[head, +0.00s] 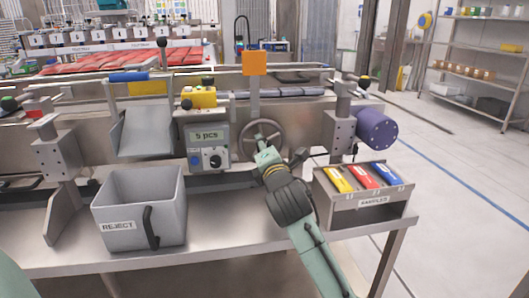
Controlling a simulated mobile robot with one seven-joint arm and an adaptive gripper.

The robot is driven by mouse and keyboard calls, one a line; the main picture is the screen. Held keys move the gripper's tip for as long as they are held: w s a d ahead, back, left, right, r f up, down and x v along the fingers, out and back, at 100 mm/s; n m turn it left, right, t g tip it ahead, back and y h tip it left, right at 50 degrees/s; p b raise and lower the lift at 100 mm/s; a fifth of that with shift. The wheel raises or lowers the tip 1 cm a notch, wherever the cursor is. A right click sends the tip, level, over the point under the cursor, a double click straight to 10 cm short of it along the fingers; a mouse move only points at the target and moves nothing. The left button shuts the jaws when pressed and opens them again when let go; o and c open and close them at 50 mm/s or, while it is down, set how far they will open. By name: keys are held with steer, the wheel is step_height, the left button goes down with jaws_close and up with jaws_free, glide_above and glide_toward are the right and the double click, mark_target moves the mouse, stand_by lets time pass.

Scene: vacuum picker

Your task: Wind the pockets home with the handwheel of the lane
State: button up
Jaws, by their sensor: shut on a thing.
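The grey handwheel (278,134) is on the front of the lane machine, right of the control box. The exact grip, on the rim, a spoke or a handle, is too small to tell.
A control box (207,136) reading "5 pcs" is left of the wheel. A grey REJECT bin (165,215) stands at the front left. A SAMPLES box (345,201) with coloured packs stands right of my arm. A purple motor (377,128) juts out at the right.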

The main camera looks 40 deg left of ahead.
steer(key=shift+n+b, duration=0.3)
steer(key=shift+n, duration=0.7)
steer(key=o, duration=1.1)
steer(key=shift+o, duration=0.2)
steer(key=shift+d, duration=0.1)
steer(key=v, duration=1.2)
